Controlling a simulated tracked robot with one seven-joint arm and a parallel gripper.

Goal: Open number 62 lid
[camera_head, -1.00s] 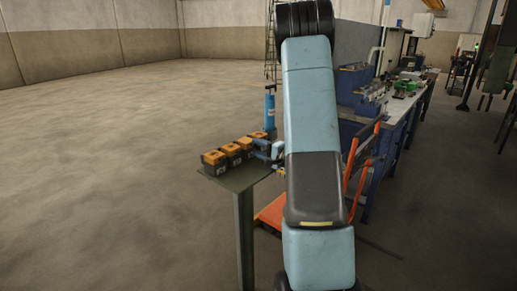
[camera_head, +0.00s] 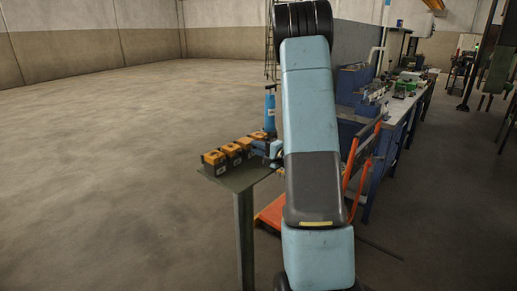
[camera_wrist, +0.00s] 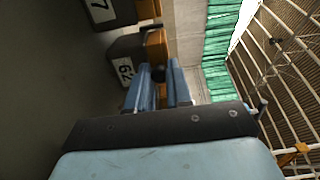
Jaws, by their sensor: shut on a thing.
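The box labelled 62 (camera_wrist: 124,72) is dark, with an orange lid (camera_wrist: 154,46), and appears turned on its side in the wrist view. My gripper (camera_wrist: 161,74) has its two blue fingers on either side of a small dark knob at this lid, shut on it. I cannot tell whether the lid is raised. In the head view my gripper (camera_head: 264,150) is at the right end of the row of boxes, partly hidden by my arm. The numbers are too small to read there.
Several orange-lidded boxes (camera_head: 213,158) stand in a row on a narrow dark table (camera_head: 240,181). A neighbouring box (camera_wrist: 103,14) shows a partly cut-off number. A blue cylinder (camera_head: 270,112) stands behind the row. An orange cart (camera_head: 269,213) is right of the table. Open floor lies left.

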